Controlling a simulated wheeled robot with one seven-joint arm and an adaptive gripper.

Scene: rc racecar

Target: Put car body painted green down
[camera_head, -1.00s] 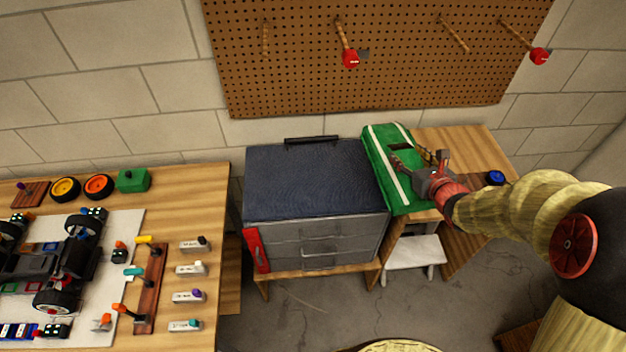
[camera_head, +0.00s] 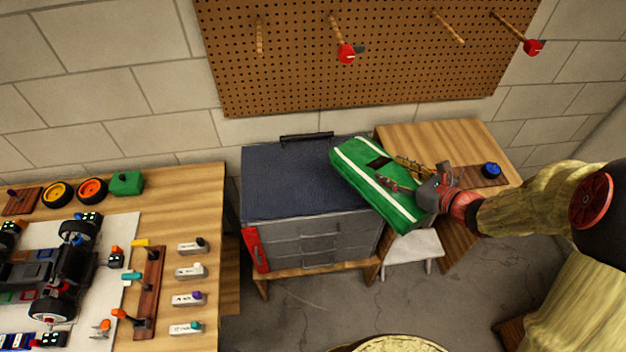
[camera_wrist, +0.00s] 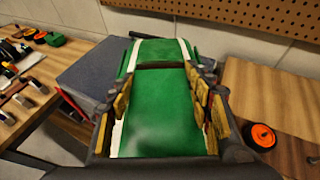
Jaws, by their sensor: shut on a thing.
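The green car body (camera_head: 365,172) with white stripes is held in my gripper (camera_head: 408,178), raised above the right edge of the dark-topped drawer cabinet and the wooden table beside it. It is tilted diagonally in the head view. In the wrist view the car body (camera_wrist: 160,105) lies between the two fingers of my gripper (camera_wrist: 163,112), which are shut on it. Its underside and far end are partly hidden.
The grey drawer cabinet (camera_head: 285,180) has a clear dark blue top. The wooden table (camera_head: 440,138) to its right holds a blue-capped thing (camera_head: 490,171). At left, a workbench (camera_head: 190,215) bears a car chassis (camera_head: 60,265), wheels and tools. A white stool (camera_head: 415,250) stands below.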

